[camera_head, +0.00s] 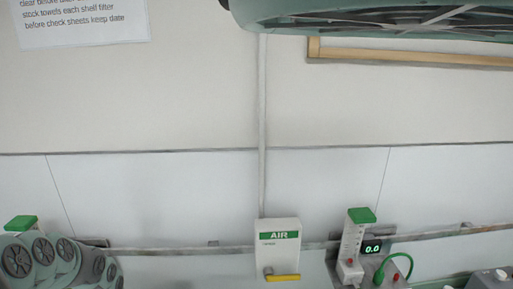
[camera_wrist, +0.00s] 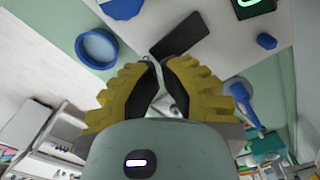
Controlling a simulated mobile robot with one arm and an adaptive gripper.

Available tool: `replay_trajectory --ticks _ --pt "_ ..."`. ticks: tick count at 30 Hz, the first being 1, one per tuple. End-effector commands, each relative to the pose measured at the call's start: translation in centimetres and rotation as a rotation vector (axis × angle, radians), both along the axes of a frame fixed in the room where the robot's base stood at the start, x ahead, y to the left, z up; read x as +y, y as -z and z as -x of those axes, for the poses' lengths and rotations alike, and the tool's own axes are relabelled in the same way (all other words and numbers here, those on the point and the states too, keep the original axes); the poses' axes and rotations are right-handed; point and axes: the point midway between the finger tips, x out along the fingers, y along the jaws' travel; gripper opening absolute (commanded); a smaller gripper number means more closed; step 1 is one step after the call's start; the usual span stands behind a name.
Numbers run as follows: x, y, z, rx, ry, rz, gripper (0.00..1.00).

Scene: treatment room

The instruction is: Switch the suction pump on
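A small white unit with a green top and a display reading 0.0 (camera_head: 372,247) hangs at the wall rail at right in the head view. A green hose and red knobs show on it. Part of a pale grey device (camera_head: 491,279) shows at the bottom right edge. I cannot tell which is the suction pump, and no switch is clear. My gripper (camera_wrist: 161,62) has yellow ridged fingers with dark inner pads. Its tips are close together with a narrow gap. Nothing held is clearly seen; a pale, thin thing shows behind the gap. The gripper is not recognisable in the head view.
A white AIR box (camera_head: 279,238) with a yellow lever hangs on the wall rail (camera_head: 178,250). In the wrist view, a blue round dish (camera_wrist: 97,48), a black slab (camera_wrist: 181,35) and a blue-handled thing (camera_wrist: 241,97) lie near the fingers. Shelves (camera_wrist: 45,130) stand at left.

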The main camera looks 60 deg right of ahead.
Motion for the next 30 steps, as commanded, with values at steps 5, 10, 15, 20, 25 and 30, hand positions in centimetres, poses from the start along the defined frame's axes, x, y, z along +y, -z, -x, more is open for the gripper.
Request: replay_trajectory --ticks 5,10,15,20,25,30 --pt "0.0 0.3 0.0 0.000 -0.001 0.000 0.00" --pt "0.0 0.5 0.0 0.000 -0.001 0.000 0.00" --pt "0.0 0.7 0.0 0.000 0.000 0.000 0.00" --pt "0.0 0.9 0.0 0.000 0.000 0.000 0.00" --pt "0.0 1.2 0.0 0.000 0.000 0.000 0.00" --pt "0.0 1.4 0.0 0.000 0.000 0.000 0.00"
